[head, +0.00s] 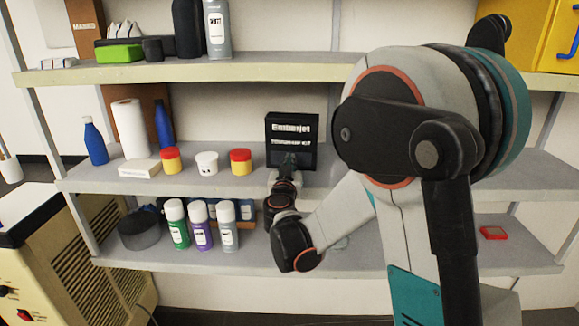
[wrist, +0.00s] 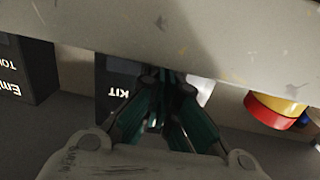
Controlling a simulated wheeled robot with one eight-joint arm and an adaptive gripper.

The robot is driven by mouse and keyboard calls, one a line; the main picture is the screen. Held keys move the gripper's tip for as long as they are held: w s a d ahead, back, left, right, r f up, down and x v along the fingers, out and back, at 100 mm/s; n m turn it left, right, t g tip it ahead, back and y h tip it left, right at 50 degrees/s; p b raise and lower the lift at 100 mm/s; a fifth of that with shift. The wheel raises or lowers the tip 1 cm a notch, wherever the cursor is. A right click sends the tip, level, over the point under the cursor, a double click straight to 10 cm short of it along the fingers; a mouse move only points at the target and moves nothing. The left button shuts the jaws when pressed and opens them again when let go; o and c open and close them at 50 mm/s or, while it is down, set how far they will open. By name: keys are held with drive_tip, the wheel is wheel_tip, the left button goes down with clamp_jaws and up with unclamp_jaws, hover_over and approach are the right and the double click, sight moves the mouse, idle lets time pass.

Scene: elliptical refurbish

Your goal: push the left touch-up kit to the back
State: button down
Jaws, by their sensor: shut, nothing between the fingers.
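The left touch-up kit is a black box with white "Emberjet" lettering (head: 292,128), upright on the middle shelf in the head view. In the wrist view, which looks upside down, it is the dark box (wrist: 112,78) behind my fingers. My gripper (head: 288,162) is shut and empty, in front of the box's lower face; it also shows in the wrist view (wrist: 165,80). I cannot tell whether the fingertips touch the box. A second black kit (wrist: 22,72) stands at the left of the wrist view; my arm hides it in the head view.
A red-and-yellow tub (head: 240,162) stands just left of the kit, with a white tub (head: 206,163) farther left. The upper shelf (head: 280,70) runs above. Spray cans (head: 200,225) stand on the lower shelf. Bare middle shelf (head: 235,185) lies in front of the tubs.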

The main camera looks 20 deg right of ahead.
drive_tip(key=shift+x, duration=2.65)
